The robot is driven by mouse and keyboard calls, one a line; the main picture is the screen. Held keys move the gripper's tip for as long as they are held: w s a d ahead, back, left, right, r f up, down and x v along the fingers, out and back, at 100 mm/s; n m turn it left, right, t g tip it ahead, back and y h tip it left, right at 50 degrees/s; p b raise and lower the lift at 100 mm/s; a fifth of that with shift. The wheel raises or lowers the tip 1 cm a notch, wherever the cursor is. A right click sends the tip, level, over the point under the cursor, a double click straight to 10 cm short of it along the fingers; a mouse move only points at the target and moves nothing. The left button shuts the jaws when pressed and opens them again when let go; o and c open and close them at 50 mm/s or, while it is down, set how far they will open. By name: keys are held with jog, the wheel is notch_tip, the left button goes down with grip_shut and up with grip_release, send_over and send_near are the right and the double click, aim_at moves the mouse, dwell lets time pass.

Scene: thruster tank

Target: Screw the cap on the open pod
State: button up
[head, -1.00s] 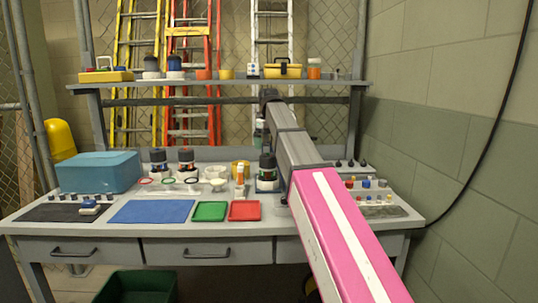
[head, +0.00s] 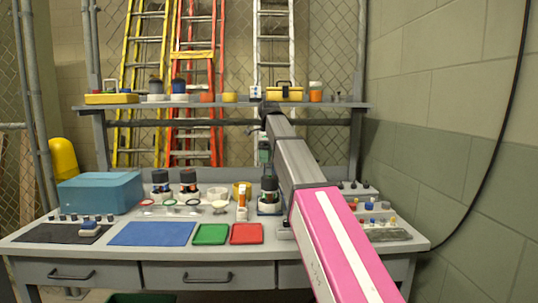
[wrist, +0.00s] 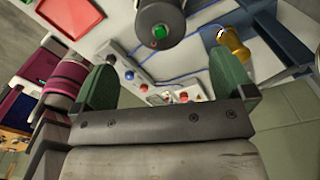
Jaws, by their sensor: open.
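Three dark-topped pods with pale bases stand on the bench: a left one (head: 161,182), a middle one (head: 188,181) and a right one (head: 269,190) beside my arm. I cannot tell which pod is open. Rings with red (head: 147,203), green (head: 169,203) and white (head: 192,203) colouring lie in front of them, near a pale round piece (head: 220,207); which of these is a cap is unclear. My gripper (head: 264,152) hangs above the right pod, open and empty. In the wrist view its green fingers (wrist: 168,82) are wide apart, and a dark cylinder with a green centre (wrist: 160,25) lies beyond them.
A blue mat (head: 152,233), a green tray (head: 211,234) and a red tray (head: 246,233) lie along the front. A teal box (head: 100,193) stands at left. Small knobs and parts crowd the right end (head: 372,207). A loaded shelf (head: 225,105) spans the back.

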aim_at(269, 176)
notch_tip(269, 176, down, 10)
jog(key=shift+f, duration=0.15)
dwell(0.3)
jog(key=c, duration=0.9)
jog(key=shift+o, duration=1.3)
jog(key=shift+c, duration=1.1)
jog(key=m, duration=0.7)
